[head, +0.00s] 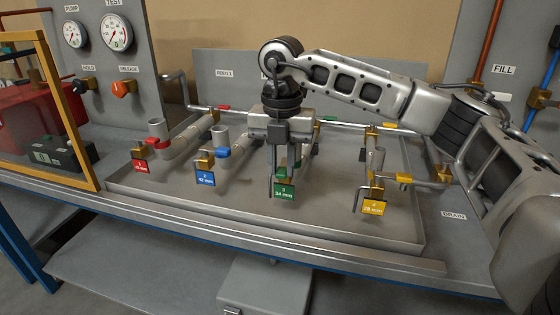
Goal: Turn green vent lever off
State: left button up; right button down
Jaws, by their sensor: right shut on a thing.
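My right gripper (282,175) comes down from above at the green station, behind the green 34 mm tag (284,190). It is shut on a green part just above that tag, which looks like the green vent lever (285,173). The fingers hide much of this lever and of the valve and pipe behind it, so its exact angle is hard to tell. Another small green piece (330,118) shows on the back pipe, right of the gripper. My left gripper is out of view.
The blue 42 mm tag (205,178) and its upright pipe stand left of the gripper, the red tag (139,166) further left. The yellow tag (373,207) and brass valve stand to the right. The grey tray's front (250,226) is clear. A yellow-framed case (83,120) stands far left.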

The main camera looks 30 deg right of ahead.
pick_arm(q)
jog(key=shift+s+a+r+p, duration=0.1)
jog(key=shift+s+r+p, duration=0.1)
jog(key=shift+p, duration=0.65)
pick_arm(e)
jog(key=d+n, duration=0.6)
jog(key=n, duration=1.1)
jog(key=shift+d, duration=0.25)
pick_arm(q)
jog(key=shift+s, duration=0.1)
pick_arm(e)
jog(key=shift+r, duration=0.1)
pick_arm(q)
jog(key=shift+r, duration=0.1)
pick_arm(e)
jog(key=c, duration=1.3)
grip_release()
jog(key=shift+s, duration=0.1)
